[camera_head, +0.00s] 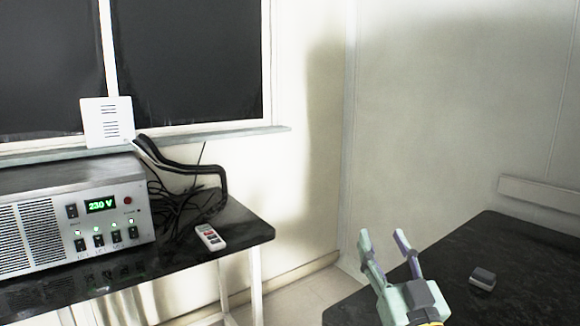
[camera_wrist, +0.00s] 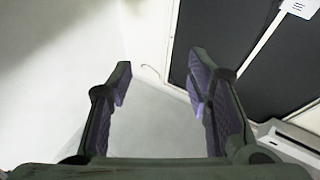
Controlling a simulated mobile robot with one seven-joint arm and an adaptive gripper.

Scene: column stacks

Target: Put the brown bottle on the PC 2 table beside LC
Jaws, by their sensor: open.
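My gripper (camera_head: 385,255) is open and empty, raised in front of the dark table on the right in the head view. No brown bottle is in either view. I see no label reading PC 2 or LC, so I cannot tell which table is the PC 2 table.
A black table (camera_head: 240,228) at the left bears a power unit (camera_head: 75,210) reading 230 V, black cables (camera_head: 180,170) and a white remote (camera_head: 211,237). A dark table (camera_head: 530,275) at the right bears a small grey block (camera_head: 483,278). Floor shows between them.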

